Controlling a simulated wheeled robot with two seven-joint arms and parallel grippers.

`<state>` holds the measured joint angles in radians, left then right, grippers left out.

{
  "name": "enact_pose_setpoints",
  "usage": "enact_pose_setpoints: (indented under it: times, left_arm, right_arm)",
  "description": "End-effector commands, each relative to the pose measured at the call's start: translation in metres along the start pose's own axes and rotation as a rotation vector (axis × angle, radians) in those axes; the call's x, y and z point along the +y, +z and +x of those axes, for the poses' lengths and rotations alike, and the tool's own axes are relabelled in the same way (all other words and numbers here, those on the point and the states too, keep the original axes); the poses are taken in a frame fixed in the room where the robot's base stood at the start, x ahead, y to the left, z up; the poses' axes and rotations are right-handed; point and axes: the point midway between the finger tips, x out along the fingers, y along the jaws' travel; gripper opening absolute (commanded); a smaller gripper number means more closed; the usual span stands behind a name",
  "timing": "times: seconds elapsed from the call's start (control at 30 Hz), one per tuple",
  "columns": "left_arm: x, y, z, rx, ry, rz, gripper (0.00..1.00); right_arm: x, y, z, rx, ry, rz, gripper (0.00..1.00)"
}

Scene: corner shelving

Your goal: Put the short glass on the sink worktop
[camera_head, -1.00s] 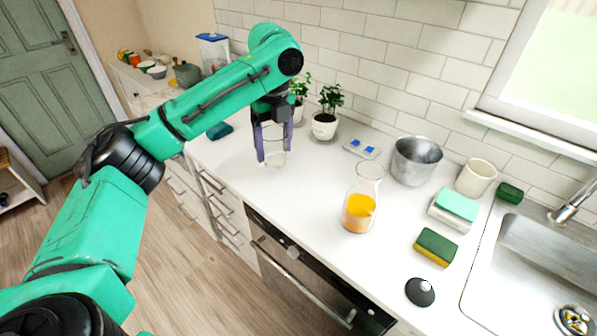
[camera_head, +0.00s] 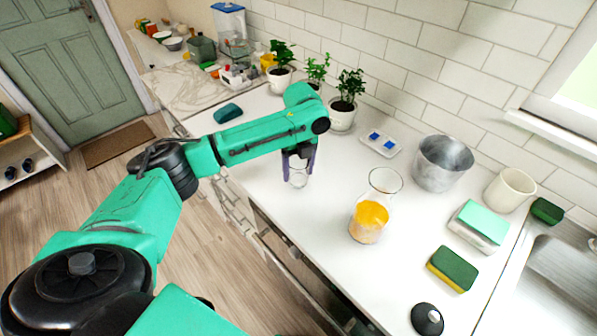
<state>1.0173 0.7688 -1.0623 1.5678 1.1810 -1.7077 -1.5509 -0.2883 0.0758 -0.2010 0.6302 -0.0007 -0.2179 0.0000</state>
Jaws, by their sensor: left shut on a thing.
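The short glass (camera_head: 298,178) is clear and stands upright between the purple fingers of my left gripper (camera_head: 298,170), which is shut on it. The glass is at or just above the white sink worktop (camera_head: 325,222); I cannot tell whether its base touches. Part of its rim is hidden by the fingers. The sink (camera_head: 560,275) is at the right edge. My right gripper is not in view.
A carafe of orange juice (camera_head: 370,218) stands right of the glass. Farther right are a metal pot (camera_head: 441,164), a cream cup (camera_head: 509,190), and sponges (camera_head: 453,269). Potted plants (camera_head: 345,105) line the wall. Worktop between glass and carafe is clear.

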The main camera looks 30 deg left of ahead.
Motion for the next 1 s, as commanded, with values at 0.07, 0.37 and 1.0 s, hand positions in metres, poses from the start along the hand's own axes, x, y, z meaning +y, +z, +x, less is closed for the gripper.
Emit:
enact_pose_setpoints:
  times: [0.07,0.37,1.0]
  left_arm:
    - [0.0,0.0,0.012,0.0,0.001,-0.001,0.0]
    - [-0.001,0.0,0.019,-0.002,-0.002,0.0,0.0]
    - [-0.002,0.0,-0.029,-0.003,-0.007,0.001,1.0]
  right_arm:
    - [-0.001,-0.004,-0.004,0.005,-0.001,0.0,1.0]
    - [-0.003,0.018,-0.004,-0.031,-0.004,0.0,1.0]
    - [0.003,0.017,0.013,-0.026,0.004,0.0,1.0]
